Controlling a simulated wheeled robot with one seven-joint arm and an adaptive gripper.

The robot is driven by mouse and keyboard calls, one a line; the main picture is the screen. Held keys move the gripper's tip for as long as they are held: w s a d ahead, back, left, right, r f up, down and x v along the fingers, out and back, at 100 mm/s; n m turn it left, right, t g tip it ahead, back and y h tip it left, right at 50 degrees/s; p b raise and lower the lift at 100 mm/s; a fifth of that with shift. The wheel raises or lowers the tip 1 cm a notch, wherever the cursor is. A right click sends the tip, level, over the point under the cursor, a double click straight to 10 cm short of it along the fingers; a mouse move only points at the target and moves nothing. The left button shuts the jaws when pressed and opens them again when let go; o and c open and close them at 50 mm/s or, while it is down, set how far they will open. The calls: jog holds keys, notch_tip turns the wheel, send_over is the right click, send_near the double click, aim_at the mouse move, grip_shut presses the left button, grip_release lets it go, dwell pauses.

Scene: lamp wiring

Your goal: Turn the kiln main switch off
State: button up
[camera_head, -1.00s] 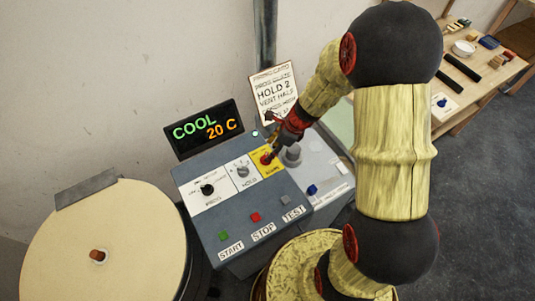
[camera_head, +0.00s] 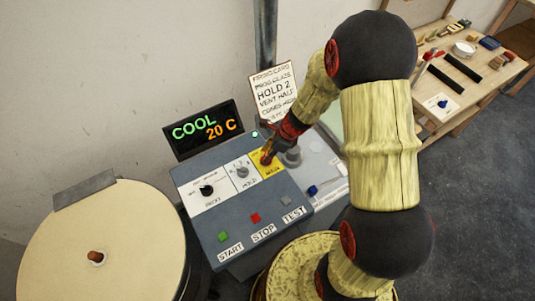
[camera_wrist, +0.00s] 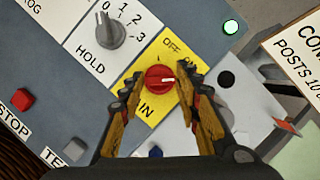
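The kiln main switch is a red round knob (camera_wrist: 160,79) on a yellow plate (camera_wrist: 150,108) marked OFF and ON. Its white mark points right in the wrist view, roughly towards the ON side. In the head view the yellow plate (camera_head: 261,172) is at the panel's upper right, with the knob largely covered by my fingers. My gripper (camera_wrist: 157,88) is open, with one finger on each side of the knob. Gaps show between the knob and both fingers in the wrist view; contact lower down cannot be told.
A HOLD dial (camera_wrist: 112,33) sits left of the switch. START, STOP (camera_head: 255,218) and TEST buttons are at the front. The display (camera_head: 204,130) reads COOL 20 C. A card (camera_head: 274,92) stands behind.

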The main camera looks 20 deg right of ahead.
jog(key=c, duration=0.6)
jog(key=shift+c, duration=0.3)
jog(key=shift+n, duration=0.3)
jog(key=n+g+p, duration=0.1)
jog(key=n, duration=0.2)
jog(key=shift+w+r+y, duration=0.1)
jog(key=shift+w+y, duration=0.1)
jog(key=shift+y, duration=0.2)
jog(key=n+g+p, duration=0.1)
jog(key=n+g, duration=0.1)
jog(key=n, duration=0.3)
jog(key=shift+w, duration=0.15)
jog(key=n+g, duration=0.1)
jog(key=n, duration=0.1)
jog(key=n+g, duration=0.1)
jog(key=n, duration=0.2)
jog(key=shift+w+a+h+p, duration=0.1)
jog(key=shift+h+p, duration=0.2)
jog(key=shift+p, duration=0.05)
jog(key=shift+a+n+g+h, duration=0.1)
jog(key=shift+n+g+h, duration=0.5)
jog(key=shift+n, duration=1.5)
